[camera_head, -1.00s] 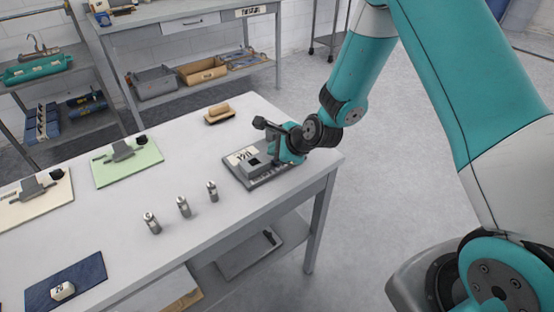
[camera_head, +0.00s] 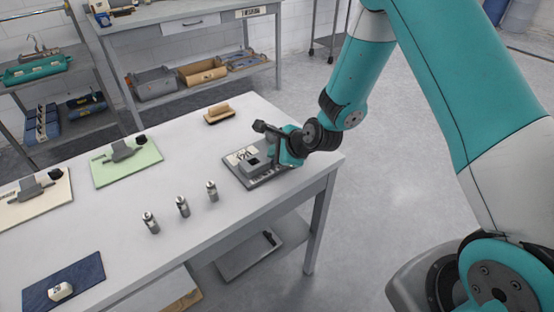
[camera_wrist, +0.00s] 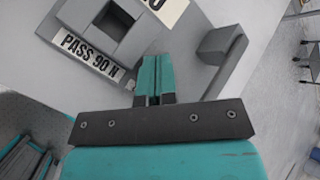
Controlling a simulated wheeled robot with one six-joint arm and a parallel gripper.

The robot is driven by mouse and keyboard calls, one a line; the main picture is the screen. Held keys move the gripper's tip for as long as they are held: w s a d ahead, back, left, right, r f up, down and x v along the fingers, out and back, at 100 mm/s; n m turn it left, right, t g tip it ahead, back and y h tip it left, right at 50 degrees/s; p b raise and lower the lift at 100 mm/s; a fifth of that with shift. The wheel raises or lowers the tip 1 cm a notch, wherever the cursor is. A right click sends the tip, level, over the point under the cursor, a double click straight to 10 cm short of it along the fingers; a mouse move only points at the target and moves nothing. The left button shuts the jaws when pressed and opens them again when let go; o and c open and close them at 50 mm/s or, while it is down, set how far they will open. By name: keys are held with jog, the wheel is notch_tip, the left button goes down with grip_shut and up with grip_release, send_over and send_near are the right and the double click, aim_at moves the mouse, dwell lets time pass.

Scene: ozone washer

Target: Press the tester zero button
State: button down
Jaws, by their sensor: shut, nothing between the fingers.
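The tester (camera_head: 256,172) is a grey, low, flat device at the right end of the white table. It has a raised block with a dark square opening. In the wrist view the tester (camera_wrist: 97,57) carries a white label reading "PASS 90 N" and another label, cut off at the top edge, ending in "O". My gripper (camera_wrist: 153,65) is shut and empty, its teal fingertips over the tester's face beside the opening. In the head view my gripper (camera_head: 276,157) covers the tester's right side. I cannot make out the zero button; contact cannot be told.
Several small metal cylinders (camera_head: 183,207) stand upright left of the tester. A wooden-topped block (camera_head: 219,113) lies behind it. A green mat (camera_head: 127,166) and a blue mat (camera_head: 62,284) lie farther left. A grey block on a bar (camera_wrist: 222,42) stands right of my fingers.

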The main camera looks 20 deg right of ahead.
jog(key=shift+s+f+b, duration=0.25)
jog(key=shift+f+b, duration=0.1)
jog(key=shift+f, duration=0.3)
dwell(0.5)
jog(key=shift+r, duration=0.15)
jog(key=shift+w+r+p, duration=0.15)
jog(key=shift+r+p, duration=0.45)
jog(key=shift+p, duration=0.2)
jog(key=shift+r, duration=0.15)
jog(key=shift+r, duration=0.2)
notch_tip(320, 180, up, 5)
jog(key=p, duration=0.4)
jog(key=shift+w+f+p, duration=0.1)
jog(key=shift+p, duration=0.2)
